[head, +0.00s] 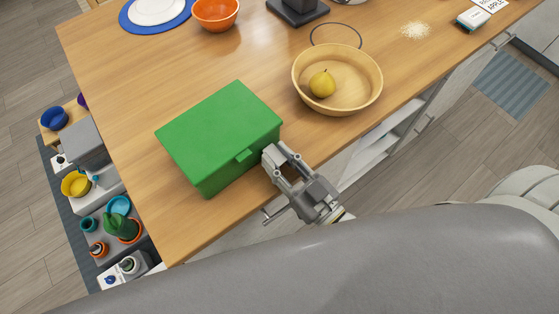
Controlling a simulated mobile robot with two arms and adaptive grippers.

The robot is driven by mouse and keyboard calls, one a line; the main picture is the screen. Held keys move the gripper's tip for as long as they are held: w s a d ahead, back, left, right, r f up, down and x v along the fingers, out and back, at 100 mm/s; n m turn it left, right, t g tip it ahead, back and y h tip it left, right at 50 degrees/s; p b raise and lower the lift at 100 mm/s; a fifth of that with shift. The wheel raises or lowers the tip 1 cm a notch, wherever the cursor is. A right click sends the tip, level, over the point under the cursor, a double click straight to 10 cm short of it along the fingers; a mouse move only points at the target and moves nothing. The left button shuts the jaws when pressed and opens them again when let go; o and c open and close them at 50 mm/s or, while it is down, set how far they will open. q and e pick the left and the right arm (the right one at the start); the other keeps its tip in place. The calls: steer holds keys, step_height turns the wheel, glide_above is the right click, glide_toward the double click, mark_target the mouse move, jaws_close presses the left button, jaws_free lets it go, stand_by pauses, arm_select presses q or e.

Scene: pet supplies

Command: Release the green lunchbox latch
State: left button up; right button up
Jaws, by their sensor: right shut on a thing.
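The green lunchbox (220,130) sits closed on the wooden table, set at an angle. A small green latch tab (243,157) sticks out from its front side, near the lid edge. My right gripper (271,157) is at the front right part of the box, just right of this tab. Its fingers are shut against the box's front side, and they hide the exact part they grip. My left gripper is not in view.
A wooden bowl (360,99) with a yellow pear (322,83) stands right of the lunchbox. An orange bowl (215,13) and a blue plate (130,21) are at the back. The table (120,80) is clear left of the box. A shelf with pet bowls is at the left.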

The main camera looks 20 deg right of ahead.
steer(key=shift+f, duration=0.1)
stand_by(0.3)
steer(key=o, duration=1)
steer(key=shift+o, duration=0.2)
steer(key=v, duration=1.2)
steer(key=shift+f, duration=0.25)
